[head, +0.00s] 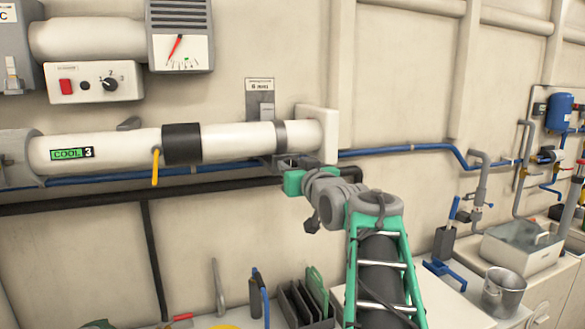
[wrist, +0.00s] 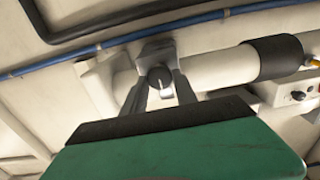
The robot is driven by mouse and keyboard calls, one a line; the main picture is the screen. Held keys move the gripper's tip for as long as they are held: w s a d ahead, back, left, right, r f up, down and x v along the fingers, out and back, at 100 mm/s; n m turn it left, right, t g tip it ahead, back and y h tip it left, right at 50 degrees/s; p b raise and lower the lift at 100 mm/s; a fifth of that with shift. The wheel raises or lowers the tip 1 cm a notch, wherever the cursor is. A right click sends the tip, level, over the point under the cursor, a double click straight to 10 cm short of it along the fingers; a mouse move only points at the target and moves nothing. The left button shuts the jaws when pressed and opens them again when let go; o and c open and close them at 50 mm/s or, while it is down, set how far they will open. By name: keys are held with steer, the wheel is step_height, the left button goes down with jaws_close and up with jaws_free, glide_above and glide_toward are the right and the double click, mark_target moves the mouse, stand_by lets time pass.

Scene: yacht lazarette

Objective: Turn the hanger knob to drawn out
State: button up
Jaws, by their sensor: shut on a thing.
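The hanger knob (wrist: 158,78) is a small dark round knob with a pale pointer mark. It shows in the wrist view on a grey mount under the white pipe (wrist: 215,68). My gripper (wrist: 160,88) has its two grey fingers on either side of the knob, shut on it. In the head view my gripper (head: 292,165) reaches up to the underside of the white pipe (head: 240,138), by the grey hanger band (head: 281,136). The knob itself is hidden there behind the gripper. A grey plate with a label (head: 260,86) is on the wall above the band.
A black sleeve (head: 182,144) and yellow lever (head: 155,166) are on the pipe to the left. Blue (head: 400,149) and black (head: 110,200) lines run along the wall. A bench below holds a dark rack (head: 305,303), tools and a metal pot (head: 503,290).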

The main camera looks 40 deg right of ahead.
jaws_close()
